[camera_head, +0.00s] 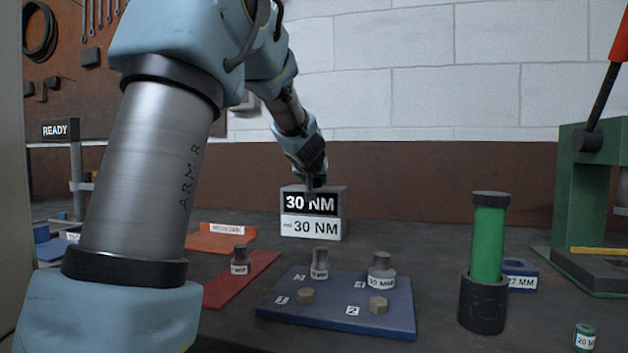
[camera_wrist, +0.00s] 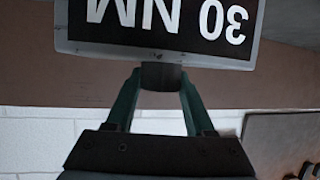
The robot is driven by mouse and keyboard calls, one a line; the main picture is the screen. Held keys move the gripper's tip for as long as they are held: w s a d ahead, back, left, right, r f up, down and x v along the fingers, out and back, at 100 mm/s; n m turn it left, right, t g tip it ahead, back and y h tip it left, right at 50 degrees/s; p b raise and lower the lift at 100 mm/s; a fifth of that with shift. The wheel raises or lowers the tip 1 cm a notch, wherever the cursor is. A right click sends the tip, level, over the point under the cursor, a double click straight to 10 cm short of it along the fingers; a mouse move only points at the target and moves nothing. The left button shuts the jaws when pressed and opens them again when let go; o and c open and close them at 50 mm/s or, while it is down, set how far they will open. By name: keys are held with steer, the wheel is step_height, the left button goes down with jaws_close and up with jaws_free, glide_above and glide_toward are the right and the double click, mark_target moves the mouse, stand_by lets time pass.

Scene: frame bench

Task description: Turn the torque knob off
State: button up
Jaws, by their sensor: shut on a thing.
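The torque box (camera_head: 342,215) stands at the back of the bench. Its black display reads "30 NM", and a white label below it also reads "30 NM" after small unclear text. The display appears upside down in the wrist view (camera_wrist: 247,50). The torque knob (camera_wrist: 161,76) is a short dark cylinder at the box's top edge. My gripper (camera_head: 313,185) is above the box in the head view. Its two green fingers (camera_wrist: 160,84) are shut on the knob, one on each side. In the head view the knob is hidden by or blends into my gripper.
A blue plate (camera_head: 336,318) with bolts and sockets lies in front of the box. A red strip (camera_head: 232,287) with one socket is left of it. A green cylinder in a dark holder (camera_head: 483,305) and a green press (camera_head: 580,200) stand right.

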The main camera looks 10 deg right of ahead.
jaws_close()
